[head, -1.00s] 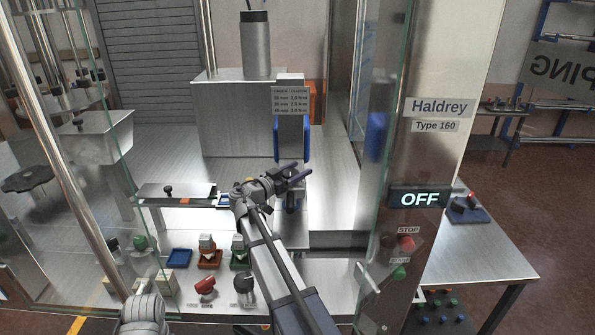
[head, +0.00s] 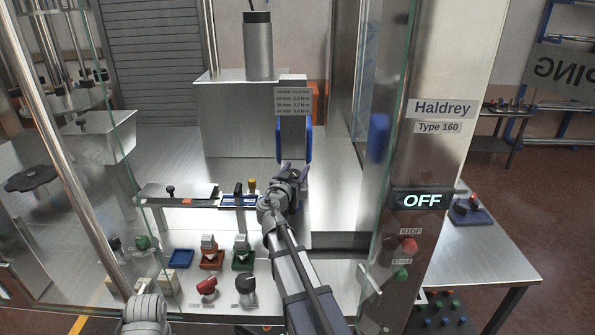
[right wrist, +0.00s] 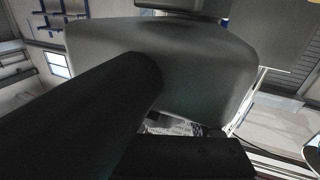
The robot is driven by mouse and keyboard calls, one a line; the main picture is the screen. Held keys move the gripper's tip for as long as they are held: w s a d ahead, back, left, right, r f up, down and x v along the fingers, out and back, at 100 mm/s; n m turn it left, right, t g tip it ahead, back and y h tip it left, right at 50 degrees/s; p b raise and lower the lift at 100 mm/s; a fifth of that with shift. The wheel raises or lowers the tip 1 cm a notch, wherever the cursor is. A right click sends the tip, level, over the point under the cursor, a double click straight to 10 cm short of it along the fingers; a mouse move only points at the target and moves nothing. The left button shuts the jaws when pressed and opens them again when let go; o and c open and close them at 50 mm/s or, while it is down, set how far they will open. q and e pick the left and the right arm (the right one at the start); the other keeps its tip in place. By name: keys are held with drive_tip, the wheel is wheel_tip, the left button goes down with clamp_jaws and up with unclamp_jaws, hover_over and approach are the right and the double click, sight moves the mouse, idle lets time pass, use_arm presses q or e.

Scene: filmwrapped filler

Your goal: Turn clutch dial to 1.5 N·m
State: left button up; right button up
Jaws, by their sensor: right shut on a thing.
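The capping head (head: 292,135) stands in the middle of the open machine, with a grey body and blue side guards. My right gripper (head: 291,173) is at its lower end, shut on a part there that I take to be the clutch dial. The gripper hides most of that part, and I cannot read its setting. In the right wrist view a large dark grey rounded body (right wrist: 200,45) fills the upper picture, close to the dark fingers. A chuck and clutch chart (head: 293,101) is fixed to the head's front; its figures are too small to read surely.
A steel rail (head: 178,193) and a blue tray (head: 240,201) with upright pieces lie left of my gripper. Coloured trays (head: 211,258) and red and black knobs (head: 206,286) are in front. A glass door (head: 385,150) stands to the right; the display (head: 422,201) reads OFF.

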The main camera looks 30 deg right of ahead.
drive_tip(key=shift+a+n+t+y, duration=0.1)
drive_tip(key=shift+n+t+y, duration=0.4)
drive_tip(key=shift+t, duration=0.1)
drive_tip(key=shift+w, duration=0.1)
drive_tip(key=o, duration=1.4)
drive_tip(key=shift+a, duration=0.1)
drive_tip(key=v, duration=0.7)
drive_tip(key=shift+s+a, duration=0.25)
drive_tip(key=shift+s, duration=0.15)
drive_tip(key=shift+w, duration=0.1)
